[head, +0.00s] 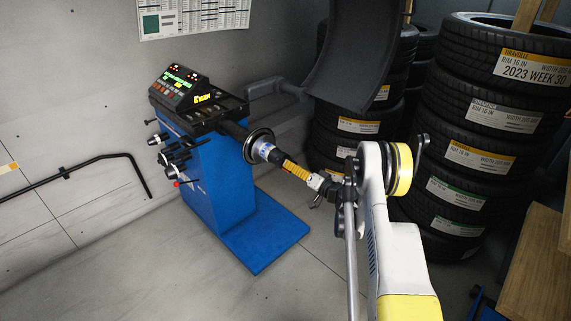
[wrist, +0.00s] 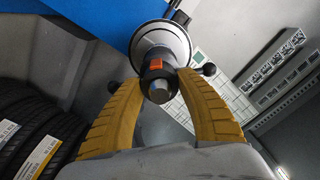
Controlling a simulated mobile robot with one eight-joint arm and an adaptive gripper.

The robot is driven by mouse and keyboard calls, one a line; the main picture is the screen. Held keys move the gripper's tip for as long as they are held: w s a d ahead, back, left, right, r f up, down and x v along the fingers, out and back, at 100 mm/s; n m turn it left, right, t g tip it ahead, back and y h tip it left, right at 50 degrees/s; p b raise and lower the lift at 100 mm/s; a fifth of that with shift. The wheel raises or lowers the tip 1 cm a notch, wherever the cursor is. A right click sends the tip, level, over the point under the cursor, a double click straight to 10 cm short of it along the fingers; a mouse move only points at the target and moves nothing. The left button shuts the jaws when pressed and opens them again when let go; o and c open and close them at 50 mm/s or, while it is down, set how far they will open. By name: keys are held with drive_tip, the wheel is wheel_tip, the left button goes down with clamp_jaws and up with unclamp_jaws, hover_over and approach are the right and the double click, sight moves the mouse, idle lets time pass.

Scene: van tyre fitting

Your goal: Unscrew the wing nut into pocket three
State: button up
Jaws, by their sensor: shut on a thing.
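The wing nut (wrist: 156,74) is dark with an orange-red mark and two black ball-ended handles, one at each side. It sits on the balancer shaft (wrist: 161,92), whose rounded grey end faces the wrist camera. My gripper (wrist: 155,80) has its two ribbed yellow fingers closed on the nut from both sides. In the head view, my gripper (head: 283,162) is in line with the shaft, in front of the round flange (head: 259,141); the fingers partly hide the nut there. The balancer's top tray (head: 215,112) has several pockets; I cannot tell which is pocket three.
The blue balancer cabinet (head: 215,185) stands on a blue base plate (head: 265,237). Its dark curved hood (head: 355,55) is raised above my arm. Tall tyre stacks (head: 465,120) stand at the right. Floor at the front left is clear, with a black rail (head: 100,160) by the wall.

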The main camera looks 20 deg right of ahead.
drive_tip(key=n, duration=0.9)
drive_tip(key=shift+n, duration=0.3)
drive_tip(key=n, duration=0.8)
drive_tip(key=o, duration=1.1)
